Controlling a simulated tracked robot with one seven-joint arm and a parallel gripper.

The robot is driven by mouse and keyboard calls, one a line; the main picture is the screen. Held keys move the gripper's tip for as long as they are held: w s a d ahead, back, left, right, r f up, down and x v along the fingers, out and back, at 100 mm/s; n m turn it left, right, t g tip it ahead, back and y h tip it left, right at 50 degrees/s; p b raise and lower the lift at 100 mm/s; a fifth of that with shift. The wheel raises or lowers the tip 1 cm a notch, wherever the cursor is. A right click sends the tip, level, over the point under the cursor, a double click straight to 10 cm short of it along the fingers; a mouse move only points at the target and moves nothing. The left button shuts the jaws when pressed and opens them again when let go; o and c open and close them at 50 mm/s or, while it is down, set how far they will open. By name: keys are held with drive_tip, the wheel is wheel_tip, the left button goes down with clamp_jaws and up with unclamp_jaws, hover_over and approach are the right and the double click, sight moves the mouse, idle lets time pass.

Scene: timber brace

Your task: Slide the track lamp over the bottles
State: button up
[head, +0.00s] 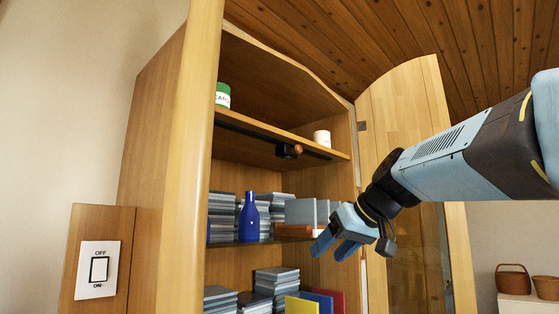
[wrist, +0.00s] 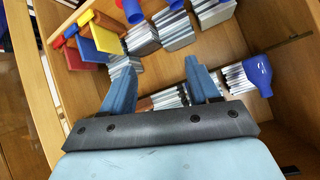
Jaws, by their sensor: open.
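The track lamp (head: 288,150) is a small dark fitting with a brown-orange round end, hanging from a black track (head: 240,128) under the cabinet's upper shelf. One blue bottle (head: 249,218) stands upright on the shelf below, lower and left of the lamp in the head view. A blue bottle (wrist: 258,75) also shows at the right of the wrist view. Another blue object (wrist: 132,10), perhaps a bottle, is cut off at its top edge. My gripper (head: 334,246) is open and empty, below and right of the lamp. Its two fingers (wrist: 157,75) show in the wrist view.
Stacks of grey books or boxes (head: 276,274) fill the lower shelves. A green-and-white can (head: 222,95) and a white cup (head: 322,138) stand on the upper shelf. The open cabinet door (head: 405,100) is behind my arm. A light switch (head: 98,269) is at left.

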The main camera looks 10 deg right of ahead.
drive_tip(key=w+d+r+n+t+y, duration=0.1)
drive_tip(key=w+d+r+n, duration=0.1)
drive_tip(key=w+r, duration=0.35)
drive_tip(key=w+d+r+n+t+y, duration=0.1)
drive_tip(key=w+d+r+t+y, duration=0.1)
drive_tip(key=r, duration=0.7)
drive_tip(key=n+t+y, duration=0.2)
drive_tip(key=n+t, duration=0.1)
drive_tip(key=n, duration=0.1)
approach(301, 149)
drive_tip(key=x, duration=0.8)
drive_tip(key=shift+w+a, duration=0.25)
clamp_jaws()
drive_tip(key=shift+d, duration=0.1)
